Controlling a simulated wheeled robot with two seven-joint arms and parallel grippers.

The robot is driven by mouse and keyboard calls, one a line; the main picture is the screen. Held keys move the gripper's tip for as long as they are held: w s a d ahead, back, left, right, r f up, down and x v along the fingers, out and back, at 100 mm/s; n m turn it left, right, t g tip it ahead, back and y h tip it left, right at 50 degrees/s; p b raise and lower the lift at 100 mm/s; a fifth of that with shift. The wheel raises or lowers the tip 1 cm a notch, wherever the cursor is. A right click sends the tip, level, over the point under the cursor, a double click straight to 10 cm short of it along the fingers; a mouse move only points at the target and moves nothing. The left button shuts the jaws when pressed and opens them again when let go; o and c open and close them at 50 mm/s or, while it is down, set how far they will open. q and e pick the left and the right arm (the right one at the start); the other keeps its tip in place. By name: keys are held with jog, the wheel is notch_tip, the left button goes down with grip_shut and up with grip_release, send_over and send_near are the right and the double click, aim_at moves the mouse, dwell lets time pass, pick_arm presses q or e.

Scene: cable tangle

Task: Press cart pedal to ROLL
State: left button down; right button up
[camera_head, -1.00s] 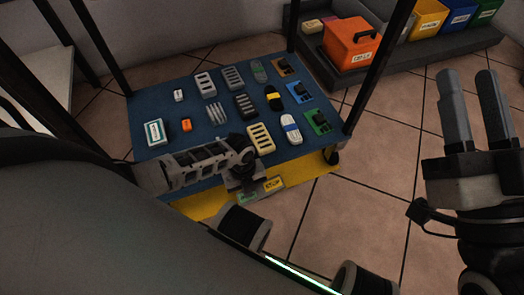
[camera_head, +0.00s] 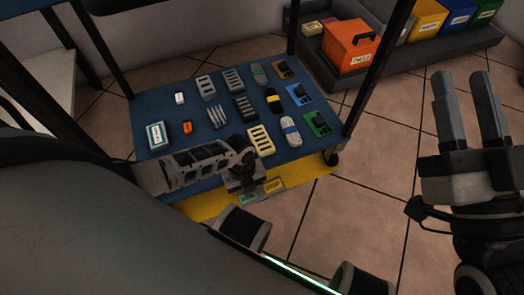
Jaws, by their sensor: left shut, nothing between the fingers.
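The cart's lower blue shelf (camera_head: 175,93) has a yellow base edge (camera_head: 318,170) along its front. A yellow pedal marked STOP (camera_head: 273,186) sticks out at that edge, and a green pedal (camera_head: 250,197) lies just left of it. The green pedal's lettering is too small to read. My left gripper (camera_head: 245,188) points down at the pedals, shut and empty. Its fingertips are mostly hidden under the wrist, so I cannot tell whether they touch a pedal. My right gripper (camera_head: 468,105) is raised at the right, open and empty, away from the cart.
Several cable adapters and blocks lie in rows on the shelf, including a yellow slotted block (camera_head: 261,140) near my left wrist. Dark cart posts (camera_head: 380,65) rise at the corners. An orange box (camera_head: 350,48) and coloured bins stand behind. Tiled floor (camera_head: 365,190) is free at right.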

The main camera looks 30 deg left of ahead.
pick_arm(q)
jog(key=shift+r+p, duration=0.55)
jog(key=shift+r, duration=0.15)
jog(key=shift+r+p, duration=1.95)
pick_arm(e)
notch_tip(320, 180, down, 7)
jog(key=s+m+g+h, duration=0.2)
jog(key=m+g+h, duration=0.1)
jog(key=m+g, duration=0.1)
jog(key=shift+s+a+f+m+g, duration=0.15)
jog(key=shift+a+m+g, duration=0.2)
jog(key=shift+m+g, duration=0.05)
